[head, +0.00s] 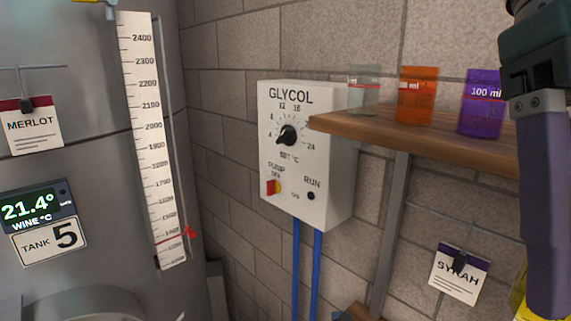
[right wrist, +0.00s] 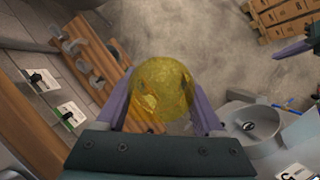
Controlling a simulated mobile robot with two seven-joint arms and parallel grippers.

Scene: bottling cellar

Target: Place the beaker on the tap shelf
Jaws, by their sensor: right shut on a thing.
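My right gripper (right wrist: 160,105) is shut on a yellow see-through beaker (right wrist: 163,88), with a purple finger on each side of it. In the head view one finger of this gripper (head: 545,200) hangs at the right edge, with a bit of the yellow beaker (head: 519,298) at the bottom corner.
An upper wooden shelf (head: 400,128) holds a clear beaker (head: 364,88), an orange beaker (head: 417,94) and a purple beaker (head: 480,102). A corner of lower wood (head: 358,312) shows beneath. A glycol box (head: 330,170) is on the wall. A SYRAH tag (head: 458,277) hangs under the shelf.

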